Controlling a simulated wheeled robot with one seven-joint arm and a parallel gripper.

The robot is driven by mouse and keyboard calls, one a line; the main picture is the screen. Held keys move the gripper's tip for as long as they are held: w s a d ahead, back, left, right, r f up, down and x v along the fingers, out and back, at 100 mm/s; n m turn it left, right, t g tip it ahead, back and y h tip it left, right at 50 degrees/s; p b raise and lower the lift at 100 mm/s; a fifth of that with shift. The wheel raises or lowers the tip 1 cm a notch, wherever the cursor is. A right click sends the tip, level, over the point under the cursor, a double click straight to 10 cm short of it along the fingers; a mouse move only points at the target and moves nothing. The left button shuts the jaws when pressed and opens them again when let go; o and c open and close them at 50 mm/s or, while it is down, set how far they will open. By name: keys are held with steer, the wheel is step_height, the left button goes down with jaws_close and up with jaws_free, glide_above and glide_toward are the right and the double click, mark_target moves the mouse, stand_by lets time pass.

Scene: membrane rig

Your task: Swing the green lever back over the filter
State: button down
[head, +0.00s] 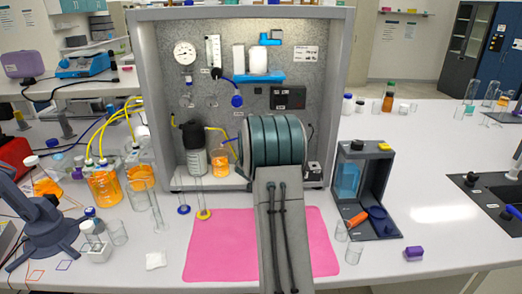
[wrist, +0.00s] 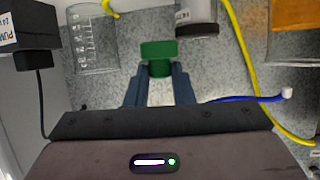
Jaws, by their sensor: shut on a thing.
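The green lever shows in the wrist view as a short green grip (wrist: 158,50) with a wider round end. My gripper (wrist: 158,72) has its two blue-grey fingers closed on either side of the green piece. The lever's pivot and the rest of its length are not visible. A pale cylinder with a dark end (wrist: 196,18) is just beyond the lever to the right; I cannot tell whether it is the filter. In the head view my own arm hides the gripper, the lever and the middle of the rig.
The grey rig cabinet (head: 146,75) surrounds the work area. The wrist view shows a glass beaker (wrist: 92,40), a black pump box (wrist: 30,25), a yellow tube (wrist: 245,65) and a blue tube (wrist: 250,99) near the gripper. A pink mat (head: 215,250) lies in front.

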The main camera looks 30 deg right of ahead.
steer(key=shift+w+a+m+g+h+p, duration=0.25)
steer(key=shift+w+m+g+h+p, duration=0.45)
steer(key=shift+m+g+p, duration=0.8)
steer(key=shift+w+a+m+g+h+p, duration=0.3)
steer(key=shift+w+m+g+h+p, duration=0.35)
steer(key=shift+m+g+p, duration=0.8)
steer(key=shift+w+a+m+g+h+p, duration=0.25)
steer(key=shift+w+m+g+h+p, duration=0.6)
steer(key=shift+p, duration=1.05)
steer(key=shift+s+m+g, duration=0.2)
steer(key=shift+m+g, duration=0.1)
steer(key=shift+g, duration=0.2)
steer(key=c, duration=1.3)
jaws_free()
steer(key=shift+o, duration=0.2)
steer(key=shift+a, duration=0.1)
steer(key=b+v, duration=0.4)
steer(key=v, duration=0.9)
steer(key=shift+a+r, duration=0.2)
steer(key=shift+a, duration=0.05)
